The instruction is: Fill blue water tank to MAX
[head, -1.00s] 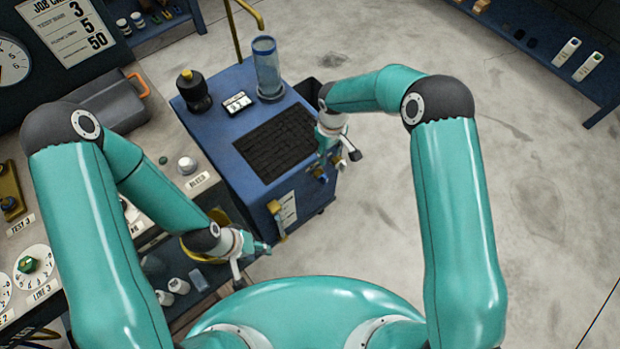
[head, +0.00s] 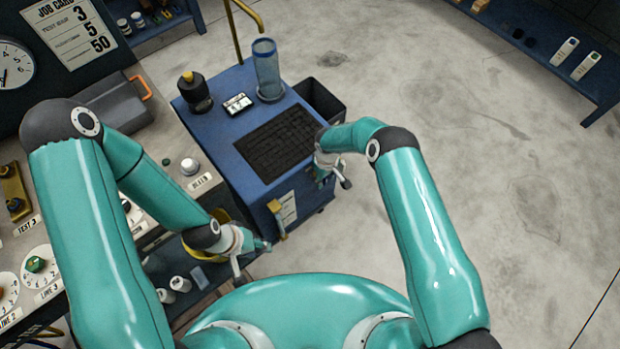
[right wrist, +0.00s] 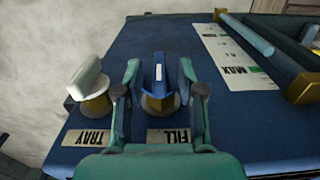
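The blue tank (head: 238,142) is a boxy blue unit in the middle of the head view. Its side fills much of the right wrist view (right wrist: 225,125). There a blue handle on a brass stem, the FILL valve (right wrist: 158,78), stands above its FILL label (right wrist: 169,136). My right gripper (right wrist: 160,72) is open, its fingers on either side of this handle with gaps visible. A white TRAY handle (right wrist: 86,78) sits left of it. A white MAX plate (right wrist: 235,60) lies beside a pale tube (right wrist: 246,34); the water level is unclear. My left gripper (head: 265,246) hangs near the bench; its opening is unclear.
A clear blue cylinder (head: 268,72), a black bottle (head: 195,92) and a small display (head: 238,104) stand on the tank's top beside a black grate (head: 278,143). A black bin (head: 322,98) stands behind.

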